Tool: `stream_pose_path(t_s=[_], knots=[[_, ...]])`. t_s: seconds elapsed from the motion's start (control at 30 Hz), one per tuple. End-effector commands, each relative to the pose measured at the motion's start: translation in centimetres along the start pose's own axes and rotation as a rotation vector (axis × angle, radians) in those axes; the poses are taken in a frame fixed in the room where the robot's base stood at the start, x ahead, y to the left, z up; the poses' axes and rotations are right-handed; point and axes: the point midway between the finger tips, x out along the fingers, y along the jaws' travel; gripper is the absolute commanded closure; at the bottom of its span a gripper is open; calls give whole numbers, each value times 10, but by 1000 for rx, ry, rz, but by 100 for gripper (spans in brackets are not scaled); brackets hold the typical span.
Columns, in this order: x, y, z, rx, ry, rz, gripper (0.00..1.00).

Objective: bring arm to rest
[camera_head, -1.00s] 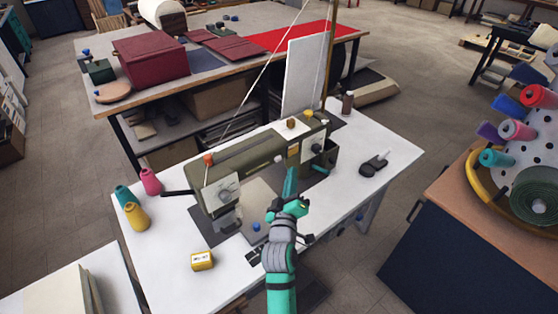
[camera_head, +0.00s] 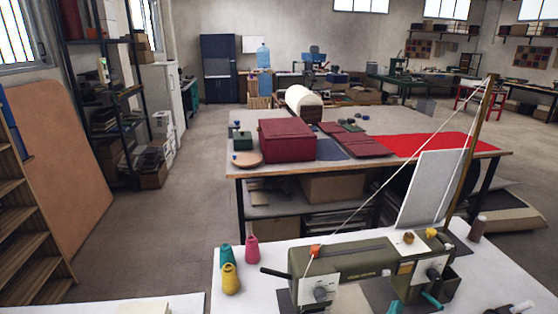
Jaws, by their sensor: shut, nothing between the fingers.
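The rest of my arm is below the picture. I cannot tell whether the tip touches the machine.
The machine stands on a white table (camera_head: 238,291) with teal, pink and yellow thread cones (camera_head: 231,280) at its left. Behind is a worktable (camera_head: 400,165) with a burgundy box (camera_head: 287,140) and red cloth (camera_head: 440,144). Open floor (camera_head: 165,235) lies to the left.

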Motion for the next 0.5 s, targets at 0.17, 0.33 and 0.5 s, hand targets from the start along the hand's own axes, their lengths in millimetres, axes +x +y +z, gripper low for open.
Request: stream_pose_path(t_s=[0.17,0.33,0.5], knots=[[-59,-56,1,87,35,-100,100],[-123,-100,2,184,66,-197,100],[-190,-129,2,280,87,-294,100]])
